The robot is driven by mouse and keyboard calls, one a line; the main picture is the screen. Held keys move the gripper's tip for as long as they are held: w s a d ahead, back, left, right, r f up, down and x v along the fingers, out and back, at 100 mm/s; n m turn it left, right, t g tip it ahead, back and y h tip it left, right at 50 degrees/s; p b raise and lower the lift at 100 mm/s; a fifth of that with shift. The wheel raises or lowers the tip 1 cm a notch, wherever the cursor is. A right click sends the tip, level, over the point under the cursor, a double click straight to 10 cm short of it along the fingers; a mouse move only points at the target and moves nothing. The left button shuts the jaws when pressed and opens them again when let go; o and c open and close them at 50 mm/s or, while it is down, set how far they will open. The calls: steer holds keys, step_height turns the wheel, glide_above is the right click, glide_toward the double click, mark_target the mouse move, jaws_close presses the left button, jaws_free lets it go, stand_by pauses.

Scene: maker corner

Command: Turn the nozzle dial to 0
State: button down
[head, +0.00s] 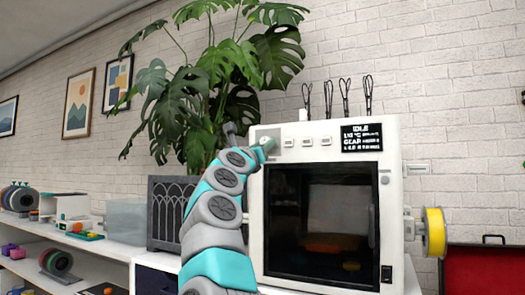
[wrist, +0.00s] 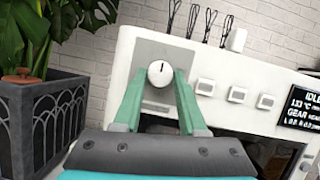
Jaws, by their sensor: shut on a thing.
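The nozzle dial (wrist: 160,73) is a round white knob on a grey plate at the printer's upper left corner. A short dark mark on it points roughly up in the wrist view. No scale numbers are legible around it. My gripper (wrist: 160,84) has its two green fingers on either side of the knob, shut on it. In the head view my gripper (head: 264,147) reaches the printer's top left corner and hides the dial. The white printer (head: 400,215) has a dark display (head: 362,138) reading IDLE; its smaller lines are hard to read.
Several square buttons (wrist: 236,94) sit right of the dial. A potted plant (head: 190,95) in a dark planter (head: 165,200) stands close on the left. Black wire tools (head: 345,95) stand up behind the printer's top. A yellow spool (head: 434,232) is on its right side.

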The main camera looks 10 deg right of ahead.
steer(key=shift+n, duration=0.3)
steer(key=shift+c, duration=2.3)
jaws_free()
steer(key=b+v, duration=0.7)
steer(key=shift+s, duration=0.4)
steer(key=shift+a+f, duration=0.1)
steer(key=shift+a, duration=0.1)
